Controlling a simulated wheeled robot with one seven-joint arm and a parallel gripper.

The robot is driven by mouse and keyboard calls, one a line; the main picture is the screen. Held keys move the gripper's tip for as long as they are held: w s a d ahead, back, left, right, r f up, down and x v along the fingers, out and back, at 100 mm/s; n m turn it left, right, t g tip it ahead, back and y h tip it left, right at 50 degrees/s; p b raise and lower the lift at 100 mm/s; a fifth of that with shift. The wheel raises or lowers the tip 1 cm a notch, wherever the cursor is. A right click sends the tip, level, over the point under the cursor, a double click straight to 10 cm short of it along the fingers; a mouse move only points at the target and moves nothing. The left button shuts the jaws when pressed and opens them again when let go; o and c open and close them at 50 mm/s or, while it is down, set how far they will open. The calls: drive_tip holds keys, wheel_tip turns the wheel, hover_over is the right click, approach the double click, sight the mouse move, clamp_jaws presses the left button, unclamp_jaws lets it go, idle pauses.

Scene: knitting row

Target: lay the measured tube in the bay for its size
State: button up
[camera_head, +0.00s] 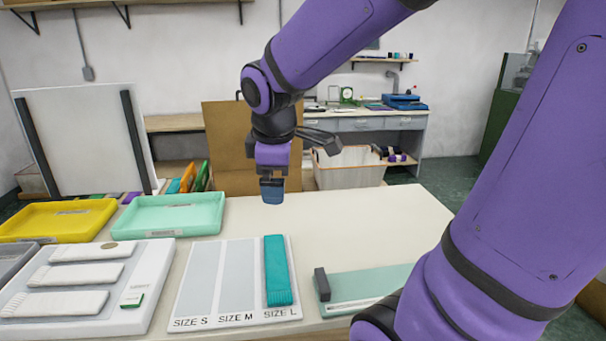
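A teal knitted tube (277,270) lies lengthwise in the SIZE L bay, the rightmost strip of the white sorting board (238,320). The SIZE M bay (234,270) and SIZE S bay (198,275) are bare. My gripper (272,192) points down above and behind the board, apart from the tube. Its fingers overlap in this view, so their gap is hidden. I see no tube hanging from it. A pale green measuring board (375,285) with a dark end block (322,285) and a white scale strip stands to the right, partly hidden by my arm.
A white tray (150,290) with several pale ribbed pieces is at the left. A mint tray (170,214) and a yellow tray (55,221) stand behind it. The table (380,215) is clear behind the measuring board. A basket (345,168) stands beyond the table.

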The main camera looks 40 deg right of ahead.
drive_tip(key=s+a+r+m+t+y, duration=0.1)
drive_tip(key=s+a+r+m, duration=0.1)
drive_tip(key=s+m, duration=0.2)
drive_tip(key=s+a+r+m+t+y, duration=0.1)
drive_tip(key=s+r+m, duration=0.2)
drive_tip(key=s+m, duration=0.2)
drive_tip(key=shift+s+a, duration=0.4)
drive_tip(key=shift+s, duration=0.95)
